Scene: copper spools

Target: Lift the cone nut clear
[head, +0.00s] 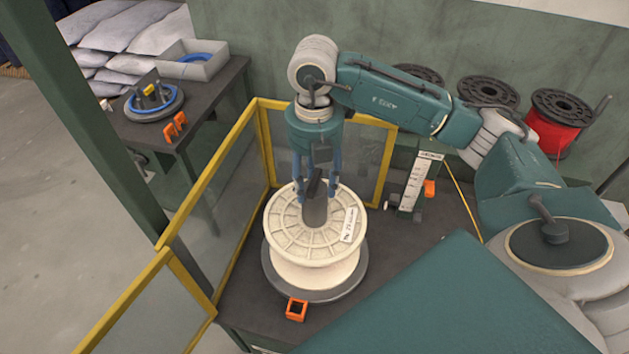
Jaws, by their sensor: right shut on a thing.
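A cream-coloured spool (290,236) lies flat, its axis upright, on a round grey plate (353,285) on the dark bench. A grey cone nut (315,210) sits at the centre of the spool's top flange. My right gripper (318,188) points straight down over it, its blue fingers on either side, shut on the cone nut. The fingers partly cover the nut. Whether the nut touches the spool's hub cannot be told from this view. A white label shows on the flange at the right. My left gripper is not in view.
Yellow-framed clear guard panels (262,150) stand behind and left of the spool. An orange square clip (296,310) lies at the plate's front edge. Dark reels and a red-wound spool (556,132) stand at the back right. A side table (215,95) holds a blue ring and a box.

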